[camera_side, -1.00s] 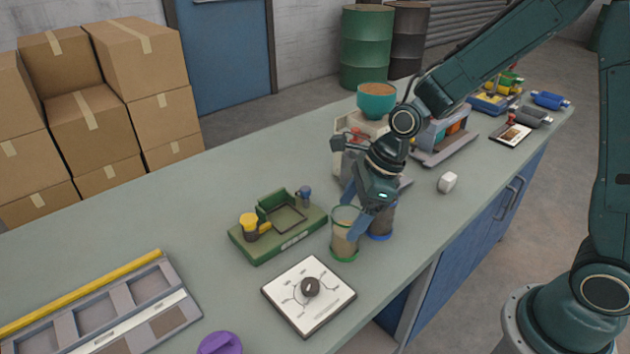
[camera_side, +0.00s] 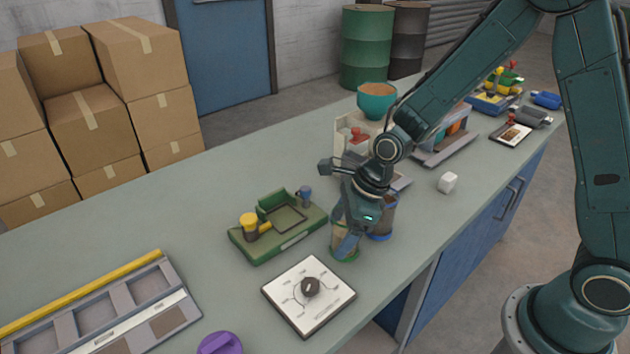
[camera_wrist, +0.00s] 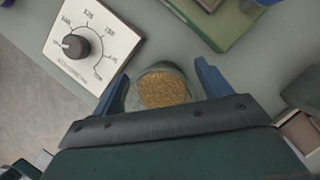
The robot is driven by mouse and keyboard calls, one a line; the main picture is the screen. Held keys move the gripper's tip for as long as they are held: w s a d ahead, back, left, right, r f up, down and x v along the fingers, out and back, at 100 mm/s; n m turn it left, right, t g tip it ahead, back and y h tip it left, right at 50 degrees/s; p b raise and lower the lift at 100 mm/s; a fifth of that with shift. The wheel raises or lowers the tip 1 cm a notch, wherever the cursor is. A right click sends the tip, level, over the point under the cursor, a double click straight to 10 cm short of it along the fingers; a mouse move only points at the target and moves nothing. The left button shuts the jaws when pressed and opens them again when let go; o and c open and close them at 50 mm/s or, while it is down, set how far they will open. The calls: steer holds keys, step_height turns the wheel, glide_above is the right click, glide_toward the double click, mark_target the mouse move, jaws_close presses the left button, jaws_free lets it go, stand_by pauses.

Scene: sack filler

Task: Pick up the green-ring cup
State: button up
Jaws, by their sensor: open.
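The green-ring cup (camera_side: 343,252) stands on the bench, with its green base ring showing below my gripper. In the wrist view the cup (camera_wrist: 163,88) is seen from above, clear-walled and holding brown grains. My gripper (camera_side: 345,238) is lowered over it with the jaws open. In the wrist view the two blue fingers (camera_wrist: 162,88) stand on either side of the cup. I cannot tell whether either finger touches it. The upper part of the cup is hidden by my gripper in the side view.
A blue-ring cup (camera_side: 382,228) stands close behind, to the right. A green fixture (camera_side: 280,243) lies to the left, and a white dial plate (camera_side: 309,310) in front. A small white block (camera_side: 447,183) sits further right. The bench between the fixture and the grey tray (camera_side: 192,311) is clear.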

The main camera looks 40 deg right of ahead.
stand_by(0.3)
steer(key=c, duration=1.1)
steer(key=shift+o, duration=0.2)
steer(key=shift+r, duration=0.15)
step_height(320, 180, up, 10)
steer(key=shift+w, duration=0.15)
stand_by(0.3)
steer(key=w+a, duration=0.2)
steer(key=w, duration=0.4)
steer(key=w+a+r, duration=0.1)
steer(key=w+a, duration=0.2)
steer(key=w, duration=0.4)
steer(key=shift+w+r, duration=0.2)
steer(key=shift+r, duration=0.05)
